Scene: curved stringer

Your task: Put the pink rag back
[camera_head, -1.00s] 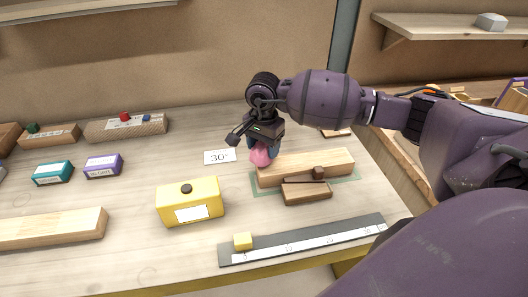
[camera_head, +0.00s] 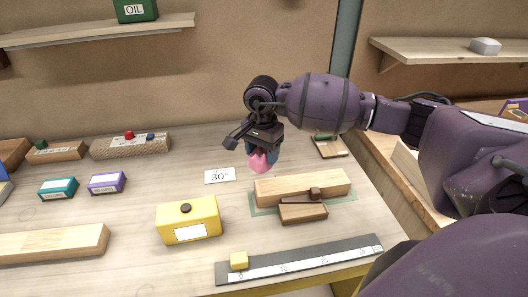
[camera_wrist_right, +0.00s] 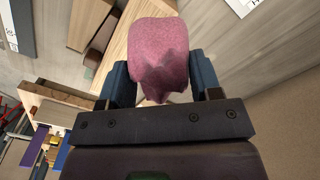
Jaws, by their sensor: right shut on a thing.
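The pink rag (camera_head: 259,161) hangs bunched from my right gripper (camera_head: 262,150), which is shut on it above the table. In the right wrist view the rag (camera_wrist_right: 160,50) sits between the two dark blue fingers of the right gripper (camera_wrist_right: 160,85). The rag is behind and above the left end of a light wooden block (camera_head: 300,187), and appears clear of the table. My left gripper is not in view.
A "30°" card (camera_head: 220,175) lies left of the rag. A yellow box (camera_head: 188,219) stands in front, with a ruler strip (camera_head: 305,261) to its right. A dark wooden piece (camera_head: 302,211) touches the light block. Teal (camera_head: 58,188) and purple (camera_head: 107,183) boxes lie left.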

